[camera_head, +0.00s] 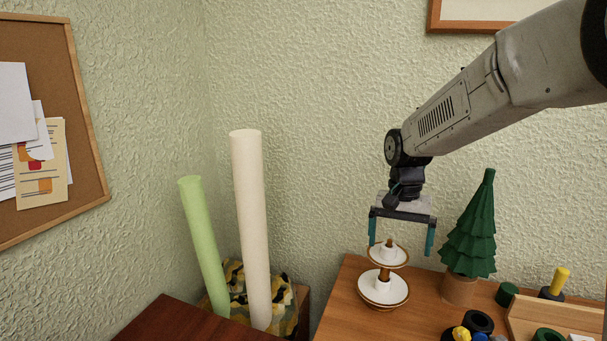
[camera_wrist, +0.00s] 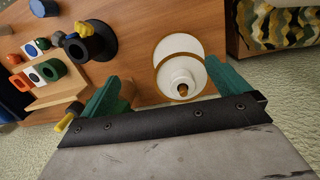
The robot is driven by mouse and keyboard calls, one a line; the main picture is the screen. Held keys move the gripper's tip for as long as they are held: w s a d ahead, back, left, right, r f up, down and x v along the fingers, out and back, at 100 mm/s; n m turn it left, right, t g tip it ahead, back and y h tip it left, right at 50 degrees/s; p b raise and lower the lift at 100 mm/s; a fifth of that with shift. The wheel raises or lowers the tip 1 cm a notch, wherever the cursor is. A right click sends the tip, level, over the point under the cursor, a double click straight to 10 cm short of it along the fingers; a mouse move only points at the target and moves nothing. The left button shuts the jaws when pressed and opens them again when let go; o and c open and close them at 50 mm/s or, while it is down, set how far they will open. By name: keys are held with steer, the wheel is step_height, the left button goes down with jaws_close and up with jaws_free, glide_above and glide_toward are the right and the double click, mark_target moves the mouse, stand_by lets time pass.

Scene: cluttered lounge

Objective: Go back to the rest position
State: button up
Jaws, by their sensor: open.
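My gripper (camera_head: 401,236) hangs from the arm over the left part of a wooden table, its teal fingers spread wide and pointing down. Just below and between the fingers stands a white two-tiered stand (camera_head: 383,289) with brown rims and a small brown tip. In the wrist view the gripper (camera_wrist: 165,95) shows both fingers apart. The stand (camera_wrist: 178,47) appears there beyond the gap, close to the right finger. I see nothing held between the fingers.
A green tree figure (camera_head: 470,235) in a brown pot stands right of the gripper. A wooden tray (camera_head: 520,325) and dark rings (camera_head: 478,322) lie further right. Two tall rolls, green (camera_head: 205,245) and white (camera_head: 251,230), lean in a patterned container (camera_head: 290,312) left of the table (camera_head: 345,290).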

steer(key=s+d+r+n+t, duration=0.1)
steer(key=s+r+n, duration=0.1)
steer(key=s, duration=1.3)
steer(key=s+d+r+n+t, duration=0.1)
steer(key=s+d+r+n, duration=0.1)
steer(key=s, duration=1.3)
step_height(320, 180, up, 3)
steer(key=shift+s+f+n+t, duration=0.15)
steer(key=shift+s+n+t, duration=0.2)
steer(key=shift+n, duration=0.25)
